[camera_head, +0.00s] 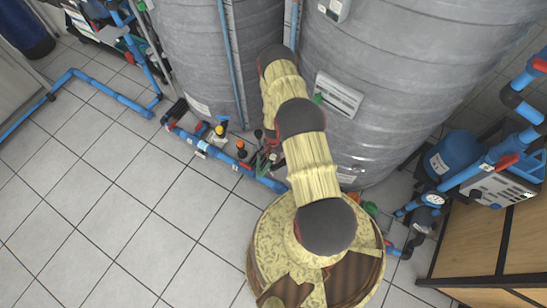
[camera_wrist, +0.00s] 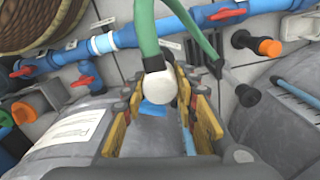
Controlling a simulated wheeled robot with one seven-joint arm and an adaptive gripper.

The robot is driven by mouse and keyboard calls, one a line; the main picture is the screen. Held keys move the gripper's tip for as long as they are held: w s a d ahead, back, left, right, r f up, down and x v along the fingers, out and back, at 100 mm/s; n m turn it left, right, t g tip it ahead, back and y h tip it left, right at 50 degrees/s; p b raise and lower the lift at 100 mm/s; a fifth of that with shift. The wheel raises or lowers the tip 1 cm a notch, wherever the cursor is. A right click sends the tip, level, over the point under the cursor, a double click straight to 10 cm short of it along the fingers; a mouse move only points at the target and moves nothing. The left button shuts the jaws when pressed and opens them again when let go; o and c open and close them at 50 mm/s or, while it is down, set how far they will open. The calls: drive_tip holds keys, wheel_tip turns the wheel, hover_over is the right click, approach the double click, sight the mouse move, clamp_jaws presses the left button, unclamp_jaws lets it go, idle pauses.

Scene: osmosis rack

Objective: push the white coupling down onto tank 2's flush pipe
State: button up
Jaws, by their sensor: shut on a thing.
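The white coupling (camera_wrist: 158,88) is at the end of a green hose (camera_wrist: 146,32) in the wrist view. My gripper (camera_wrist: 157,84) has its yellow-padded fingers on both sides of the coupling and is shut on it. A blue piece (camera_wrist: 152,109) shows just under the coupling; I cannot tell whether it is the flush pipe or whether they touch. Two grey tanks (camera_head: 215,55) and (camera_head: 400,90) stand behind my arm; I cannot tell which is tank 2.
A blue pipe (camera_wrist: 130,38) with red valve handles crosses the top of the wrist view. A black fitting with an orange end (camera_wrist: 268,47) is at upper right. In the head view, blue pipework (camera_head: 225,155) runs along the tanks' feet. The tiled floor (camera_head: 110,190) at left is clear.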

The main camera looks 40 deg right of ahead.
sight(274, 160)
drive_tip(key=shift+f+b, duration=0.95)
drive_tip(key=shift+f, duration=0.6)
drive_tip(key=shift+f+b, duration=0.4)
drive_tip(key=shift+b, duration=0.05)
idle(1.3)
drive_tip(key=o, duration=1.1)
drive_tip(key=shift+o, duration=0.2)
drive_tip(key=shift+r, duration=0.1)
drive_tip(key=shift+r, duration=5.9)
